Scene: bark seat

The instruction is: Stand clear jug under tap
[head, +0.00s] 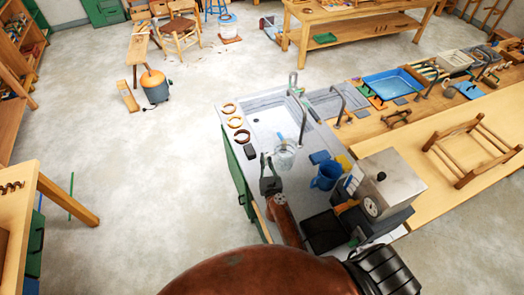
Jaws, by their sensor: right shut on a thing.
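The clear jug (285,155) is see-through and looks upright at the near edge of the white sink (268,122). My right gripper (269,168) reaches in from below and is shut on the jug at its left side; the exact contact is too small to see. The grey curved tap (304,122) comes down just right of and above the jug in the picture. I cannot tell whether the jug is directly under its outlet or whether its base touches anything. My left gripper is not in view.
A blue jug (327,175) stands right of the clear jug, beside a yellow item (344,163) and a metal box with a dial (388,182). Several rings (234,121) lie on the counter left of the sink. A dark tray (325,231) lies nearer me.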

